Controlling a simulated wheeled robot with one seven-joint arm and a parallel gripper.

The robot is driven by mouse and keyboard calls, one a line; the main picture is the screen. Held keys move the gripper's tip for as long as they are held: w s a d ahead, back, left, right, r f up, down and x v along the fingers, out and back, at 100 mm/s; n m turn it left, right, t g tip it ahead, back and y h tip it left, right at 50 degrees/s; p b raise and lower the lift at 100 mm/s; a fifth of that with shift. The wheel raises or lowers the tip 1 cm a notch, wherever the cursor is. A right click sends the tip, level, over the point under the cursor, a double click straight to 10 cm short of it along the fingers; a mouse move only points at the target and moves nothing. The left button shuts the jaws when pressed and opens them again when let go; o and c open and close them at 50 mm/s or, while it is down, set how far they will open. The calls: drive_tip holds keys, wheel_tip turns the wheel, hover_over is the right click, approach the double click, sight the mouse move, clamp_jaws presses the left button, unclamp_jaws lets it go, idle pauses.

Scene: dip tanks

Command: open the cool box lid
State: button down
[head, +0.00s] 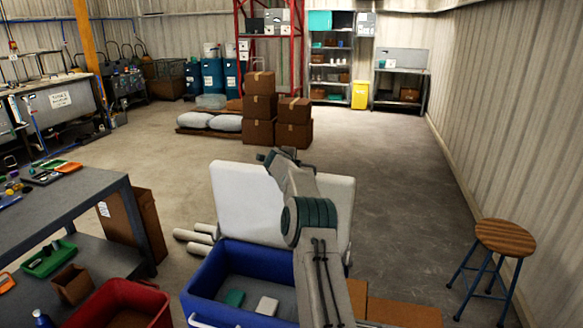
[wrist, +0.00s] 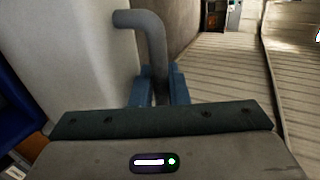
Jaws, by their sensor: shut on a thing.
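The cool box (head: 205,280) is a blue open-topped tub at the bottom centre of the head view. Its white lid (head: 237,205) stands raised, roughly upright, at the far side of the tub, so the inside shows. A small green item (head: 234,298) and a pale item (head: 267,305) lie inside. My arm crosses in front of the lid and hides part of it. In the wrist view, my gripper (wrist: 158,88) has its blue fingers shut on the grey bent handle (wrist: 152,35) beside the pale lid face (wrist: 70,50).
A grey workbench (head: 60,205) stands at the left, with a red crate (head: 125,300) near it. Stacked cardboard boxes (head: 260,108) stand behind the lid. A wooden-topped stool (head: 504,238) is at the right by the wall. The floor between lid and stool is clear.

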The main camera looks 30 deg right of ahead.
drive_tip(key=shift+w+d, duration=0.5)
drive_tip(key=shift+w, duration=0.05)
drive_tip(key=c, duration=1.8)
unclamp_jaws()
drive_tip(key=shift+a, duration=0.15)
drive_tip(key=shift+s+a+b, duration=0.15)
drive_tip(key=shift+s+b, duration=0.05)
drive_tip(key=shift+b, duration=0.3)
drive_tip(key=shift+b+v, duration=0.7)
drive_tip(key=shift+v, duration=0.05)
drive_tip(key=b+v, duration=0.4)
drive_tip(key=v, duration=0.7)
drive_tip(key=shift+s+a+r, duration=0.2)
drive_tip(key=shift+s+r, duration=0.05)
drive_tip(key=shift+r, duration=0.05)
